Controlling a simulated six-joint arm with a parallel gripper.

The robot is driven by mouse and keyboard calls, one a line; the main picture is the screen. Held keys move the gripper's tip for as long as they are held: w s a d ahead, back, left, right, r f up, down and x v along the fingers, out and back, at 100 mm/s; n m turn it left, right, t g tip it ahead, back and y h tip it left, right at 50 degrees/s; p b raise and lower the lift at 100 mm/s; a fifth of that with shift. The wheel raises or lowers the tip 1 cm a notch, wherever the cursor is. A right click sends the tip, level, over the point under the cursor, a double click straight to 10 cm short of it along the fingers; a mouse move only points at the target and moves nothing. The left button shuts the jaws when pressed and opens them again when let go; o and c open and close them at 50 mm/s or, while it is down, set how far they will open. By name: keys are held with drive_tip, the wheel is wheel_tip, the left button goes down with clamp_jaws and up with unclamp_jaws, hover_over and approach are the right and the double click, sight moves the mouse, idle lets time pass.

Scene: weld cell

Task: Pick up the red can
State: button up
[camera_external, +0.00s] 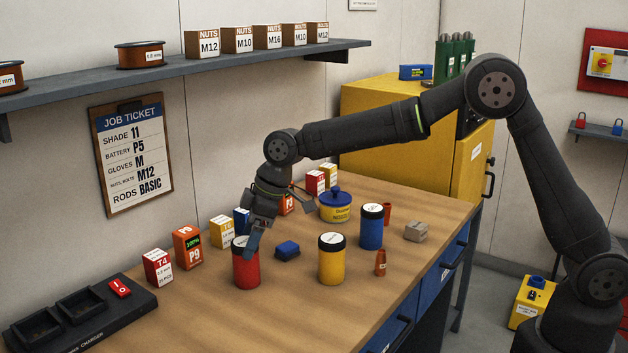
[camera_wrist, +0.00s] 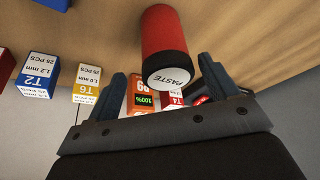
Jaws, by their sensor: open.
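The red can (camera_external: 246,267) stands upright on the wooden bench, with a dark lid that has a white label on top. My gripper (camera_external: 252,238) is at the top of the can in the outside view and hides part of its lid. In the wrist view the red can (camera_wrist: 166,45) shows its PASTE label, and it sits ahead of and between the two open fingers of my gripper (camera_wrist: 162,85). The fingers are apart and I see nothing held. I cannot tell whether a finger touches the lid.
A yellow can (camera_external: 331,260), a blue can (camera_external: 371,228) and a small blue block (camera_external: 287,249) stand to the right. An orange battery (camera_external: 187,247) and small boxes (camera_external: 158,267) line the wall side. A black charger (camera_external: 85,315) lies at front left.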

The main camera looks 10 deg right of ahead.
sight(246, 263)
drive_tip(key=x, duration=0.5)
drive_tip(key=shift+s+a+f, duration=0.1)
drive_tip(key=shift+s+f, duration=0.25)
drive_tip(key=shift+s, duration=0.05)
drive_tip(key=shift+r, duration=0.1)
drive_tip(key=c, duration=1.3)
